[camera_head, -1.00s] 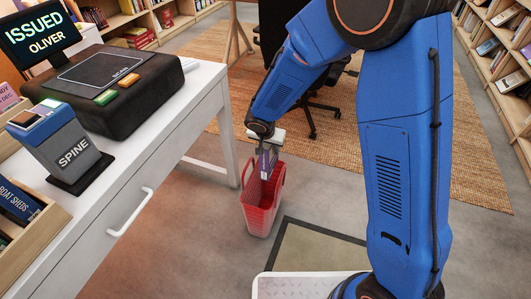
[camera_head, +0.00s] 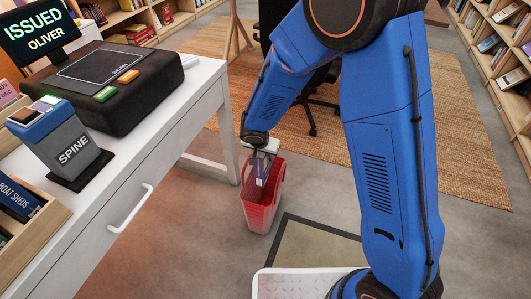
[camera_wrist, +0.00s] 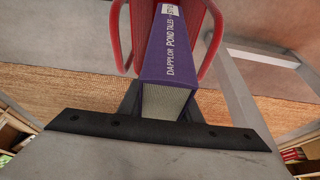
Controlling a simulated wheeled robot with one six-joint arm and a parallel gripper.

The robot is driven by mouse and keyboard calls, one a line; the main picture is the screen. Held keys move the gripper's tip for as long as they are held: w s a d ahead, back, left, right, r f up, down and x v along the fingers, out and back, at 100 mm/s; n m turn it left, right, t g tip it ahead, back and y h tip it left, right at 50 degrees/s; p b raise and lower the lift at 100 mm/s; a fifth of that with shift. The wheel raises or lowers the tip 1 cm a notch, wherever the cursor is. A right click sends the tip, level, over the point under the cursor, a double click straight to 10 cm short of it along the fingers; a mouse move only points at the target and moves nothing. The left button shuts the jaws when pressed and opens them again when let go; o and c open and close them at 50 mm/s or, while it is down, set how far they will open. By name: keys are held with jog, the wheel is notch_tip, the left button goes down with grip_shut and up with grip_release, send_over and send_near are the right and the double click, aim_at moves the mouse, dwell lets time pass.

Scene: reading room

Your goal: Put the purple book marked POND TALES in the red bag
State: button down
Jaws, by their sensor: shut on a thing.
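The purple book (camera_wrist: 175,55) shows its spine reading DAPPLOR POND TALES in the wrist view, with its pale page edge toward the camera. My gripper (camera_wrist: 165,108) is shut on the book's near end. In the head view the book (camera_head: 262,172) hangs upright from my gripper (camera_head: 262,152), its lower part inside the mouth of the red bag (camera_head: 262,212). The bag stands on the floor beside the desk leg. Its red handles (camera_wrist: 212,40) rise on both sides of the book in the wrist view. The bag's bottom is hidden.
A white desk (camera_head: 165,140) with a drawer stands at the left, holding a black scanner pad (camera_head: 115,85), a SPINE device (camera_head: 62,145) and a book tray (camera_head: 40,235). A black office chair (camera_head: 320,95) stands behind the bag.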

aim_at(259, 157)
jog(key=shift+f, duration=5.3)
jog(key=c, duration=1.2)
grip_release()
jog(key=v, duration=1.7)
jog(key=shift+r, duration=0.2)
